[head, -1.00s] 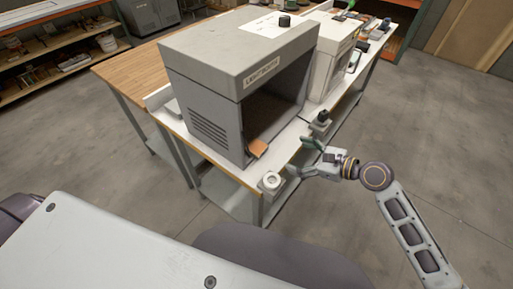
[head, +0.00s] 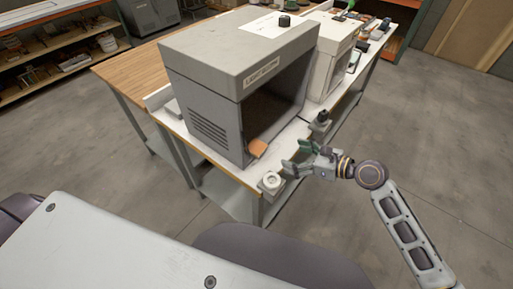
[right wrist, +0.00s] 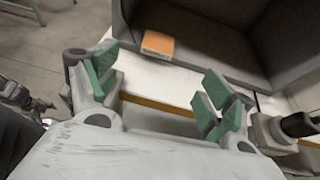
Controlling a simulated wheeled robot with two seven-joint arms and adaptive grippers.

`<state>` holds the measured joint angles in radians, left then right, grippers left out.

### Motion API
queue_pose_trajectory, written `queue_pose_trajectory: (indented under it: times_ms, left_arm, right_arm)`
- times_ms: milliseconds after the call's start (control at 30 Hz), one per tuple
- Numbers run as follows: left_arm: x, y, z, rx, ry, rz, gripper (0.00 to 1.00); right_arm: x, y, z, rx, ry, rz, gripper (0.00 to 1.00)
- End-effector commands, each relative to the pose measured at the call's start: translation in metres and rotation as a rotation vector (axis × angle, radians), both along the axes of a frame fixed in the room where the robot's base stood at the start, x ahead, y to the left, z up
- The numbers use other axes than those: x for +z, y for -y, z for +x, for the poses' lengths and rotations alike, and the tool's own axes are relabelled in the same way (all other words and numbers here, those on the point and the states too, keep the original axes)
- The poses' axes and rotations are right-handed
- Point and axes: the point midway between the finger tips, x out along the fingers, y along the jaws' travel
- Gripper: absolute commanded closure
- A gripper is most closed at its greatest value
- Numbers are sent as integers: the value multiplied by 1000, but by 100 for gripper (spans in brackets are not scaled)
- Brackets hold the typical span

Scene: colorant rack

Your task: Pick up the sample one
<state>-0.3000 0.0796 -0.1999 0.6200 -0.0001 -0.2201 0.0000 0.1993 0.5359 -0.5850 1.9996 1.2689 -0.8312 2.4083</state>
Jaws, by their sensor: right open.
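An orange sample (head: 257,148), which I take as sample one, lies at the front opening of the grey light booth (head: 205,95). It also shows in the right wrist view as a flat orange block (right wrist: 158,44) with a pale label on its near edge. My right gripper (head: 294,157) is open and empty, to the right of the sample near the table's edge. In the right wrist view its green-padded fingers (right wrist: 160,82) stand wide apart, with the sample beyond them and between their directions, not touched.
A small white round device (head: 270,183) sits at the table's near corner. A dark-topped device (head: 320,121) stands on the table beyond my gripper. A white box (head: 332,55) stands behind the booth. The booth's walls surround the sample's far side. Floor at right is clear.

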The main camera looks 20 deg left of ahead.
Motion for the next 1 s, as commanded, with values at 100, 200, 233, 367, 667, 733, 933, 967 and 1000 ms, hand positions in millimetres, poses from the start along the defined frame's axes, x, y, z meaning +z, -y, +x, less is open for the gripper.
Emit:
queue_pose_trajectory:
  times_ms: [100,200,233,367,667,733,933,967,1000]
  left_arm:
    - [1,0,0,0,0,0,22]
    - [1,0,0,0,0,0,22]
    - [1,0,0,0,0,0,22]
    - [2,0,0,0,0,0,22]
    - [2,0,0,0,0,0,22]
    - [2,0,0,0,0,0,22]
    - [2,0,0,0,0,0,22]
    - [2,0,0,0,0,0,22]
    - [2,0,0,0,0,0,22]
  right_arm:
    - [-4,-12,4,1,0,1,18]
    - [-9,-23,7,0,0,1,18]
    - [-10,-26,8,0,0,1,18]
    - [-16,-40,12,1,0,1,18]
    - [-27,-64,20,0,1,0,18]
    - [-28,-65,20,0,1,0,18]
    - [-29,-65,20,0,1,-1,18]
    - [-29,-65,20,0,1,-1,18]
    - [-29,-65,20,0,1,-1,18]
